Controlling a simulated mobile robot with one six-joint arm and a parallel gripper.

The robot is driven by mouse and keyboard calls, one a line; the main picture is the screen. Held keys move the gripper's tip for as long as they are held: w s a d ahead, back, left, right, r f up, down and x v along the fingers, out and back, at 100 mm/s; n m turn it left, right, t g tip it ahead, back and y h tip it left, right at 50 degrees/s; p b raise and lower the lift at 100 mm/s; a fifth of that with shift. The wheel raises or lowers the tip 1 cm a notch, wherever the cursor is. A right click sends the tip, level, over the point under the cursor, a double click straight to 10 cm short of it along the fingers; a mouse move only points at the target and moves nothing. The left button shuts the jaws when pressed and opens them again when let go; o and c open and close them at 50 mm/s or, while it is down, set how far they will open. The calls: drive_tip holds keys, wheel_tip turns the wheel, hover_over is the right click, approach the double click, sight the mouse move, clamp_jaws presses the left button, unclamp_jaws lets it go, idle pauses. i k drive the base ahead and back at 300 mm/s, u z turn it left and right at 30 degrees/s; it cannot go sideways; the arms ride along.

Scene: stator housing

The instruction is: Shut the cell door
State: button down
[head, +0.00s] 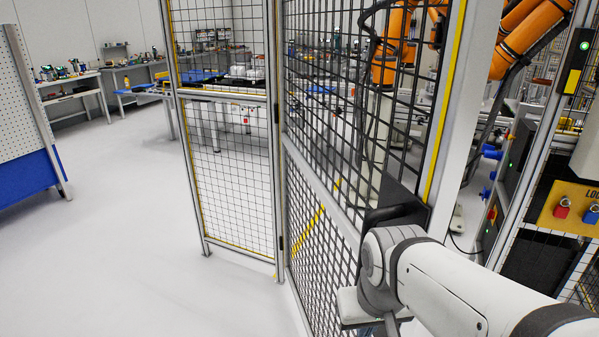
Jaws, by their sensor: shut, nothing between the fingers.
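The cell door (345,100) is a black mesh panel in a pale metal frame with a yellow strip down its free edge. It stands ajar, with a gap between that edge and the post (566,110) on the right. A black handle (395,214) sits low on the door near its free edge, partly hidden by my wrist. My arm reaches in from the lower right. My gripper (390,325) is below the wrist at the bottom edge, shut and empty, partly cut off. Whether it touches the door is unclear.
A fixed mesh panel (232,170) adjoins the door on the left. Orange robot arms (392,45) stand inside the cell. A yellow lockout board (570,208) with red and blue padlocks hangs at the right. The floor (130,250) at the left is clear.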

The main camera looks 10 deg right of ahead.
sight(470, 29)
drive_tip(key=u, duration=0.05)
drive_tip(key=k, duration=0.5)
drive_tip(key=z, duration=1.25)
drive_tip(key=k, duration=0.85)
drive_tip(key=u, duration=0.75)
drive_tip(key=i, duration=1)
drive_tip(key=u, duration=0.05)
